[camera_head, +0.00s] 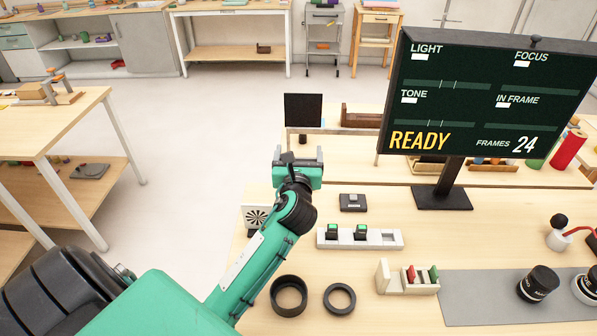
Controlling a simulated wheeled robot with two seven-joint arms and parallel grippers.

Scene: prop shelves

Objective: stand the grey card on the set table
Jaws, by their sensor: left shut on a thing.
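My left gripper (298,156) is shut, seen from behind, above the far left part of the pale wooden table. A dark square card (303,110), which I take for the grey card, stands upright just beyond it. A short dark stem runs down from the card to the jaws, so the gripper appears shut on it. The card looks almost black from here. The fingertips are partly hidden by the gripper body. Which surface is the set table is not clear; the nearest wooden table (365,300) lies under my arm. My right gripper is not in view.
A dark monitor (480,100) reading READY stands at the right. The near table holds a switch block (360,239), black rings (289,295), a slotted holder (405,278) and a grey mat (480,312). Another wooden table (55,115) stands left, with open floor between.

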